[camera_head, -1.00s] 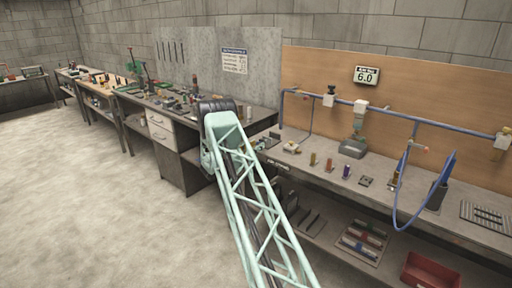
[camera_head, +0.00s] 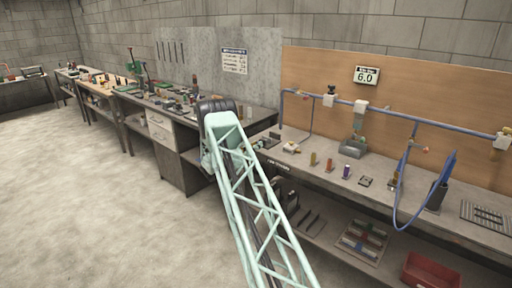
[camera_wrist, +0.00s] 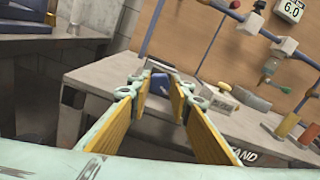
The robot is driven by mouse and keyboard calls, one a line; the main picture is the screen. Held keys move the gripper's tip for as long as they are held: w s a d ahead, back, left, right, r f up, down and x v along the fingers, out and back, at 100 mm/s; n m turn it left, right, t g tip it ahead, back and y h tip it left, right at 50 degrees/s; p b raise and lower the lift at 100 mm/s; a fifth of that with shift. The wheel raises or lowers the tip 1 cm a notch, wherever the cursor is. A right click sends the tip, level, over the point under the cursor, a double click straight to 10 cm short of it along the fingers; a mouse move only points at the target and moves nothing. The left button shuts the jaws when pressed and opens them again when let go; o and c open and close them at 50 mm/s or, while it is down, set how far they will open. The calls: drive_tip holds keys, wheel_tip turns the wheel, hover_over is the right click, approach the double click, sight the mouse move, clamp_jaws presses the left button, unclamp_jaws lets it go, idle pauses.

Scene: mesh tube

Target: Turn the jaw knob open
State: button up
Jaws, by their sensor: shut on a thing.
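In the wrist view, my gripper (camera_wrist: 158,76) points toward the near bench, its two yellow-padded fingers angled in toward each other. A grey bar (camera_wrist: 160,66) lies across the fingertips, and a small dark blue part (camera_wrist: 157,97) shows between the fingers. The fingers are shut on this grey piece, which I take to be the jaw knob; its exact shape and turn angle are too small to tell. In the head view, my green lattice arm reaches to the bench corner and hides the gripper and the knob.
The grey bench top (camera_head: 313,182) holds small coloured cylinders and a grey tray (camera_head: 353,148). A blue pipe (camera_head: 430,123) with a hanging hose crosses the wooden backboard, below a display (camera_head: 367,75) reading 6.0. A red bin (camera_head: 432,270) sits below. The floor at left is clear.

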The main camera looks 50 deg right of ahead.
drive_tip(key=shift+n, duration=1.5)
drive_tip(key=o, duration=0.8)
drive_tip(key=shift+o, duration=0.2)
drive_tip(key=shift+m, duration=0.6)
drive_tip(key=shift+m, duration=1.6)
drive_tip(key=a+p, duration=0.1)
drive_tip(key=a, duration=1.2)
drive_tip(key=shift+w+a, duration=0.4)
drive_tip(key=shift+w, duration=0.05)
